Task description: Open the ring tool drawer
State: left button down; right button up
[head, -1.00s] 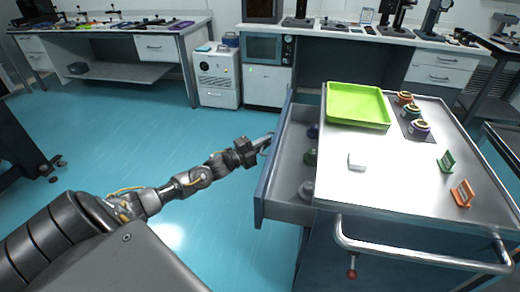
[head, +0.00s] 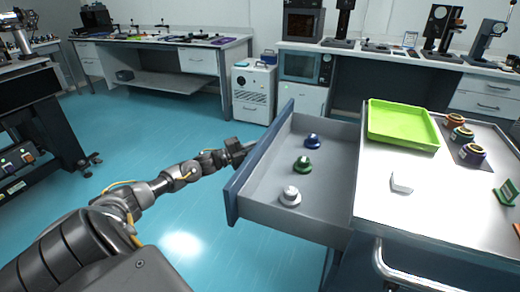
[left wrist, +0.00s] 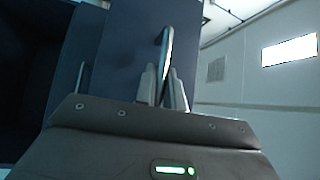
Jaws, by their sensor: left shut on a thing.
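The ring tool drawer (head: 285,222) stands pulled out to the left from the cart, with its blue front (head: 262,160) facing left. Inside it lie a blue ring tool (head: 312,141), a green ring tool (head: 302,165) and a white ring tool (head: 290,196) in a row. My left gripper (head: 247,150) is at the outer side of the drawer front. In the left wrist view my left gripper (left wrist: 162,88) is shut on the drawer's bar handle (left wrist: 166,50), between its two fingers. My right gripper is not in view.
On the cart top (head: 430,220) are a green tray (head: 402,125), a small white block (head: 402,182), several ringed pieces on a dark mat and a green stand (head: 507,192). The floor left of the drawer is clear. Benches stand at the back.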

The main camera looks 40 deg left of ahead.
pick_arm(q)
jog(key=shift+a, duration=0.1)
jog(key=c, duration=1.5)
grip_release()
jog(key=v, duration=1)
jog(key=shift+s+p, duration=0.3)
jog(key=shift+s, duration=0.1)
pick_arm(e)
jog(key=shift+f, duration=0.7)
pick_arm(q)
jog(key=shift+a, duration=0.15)
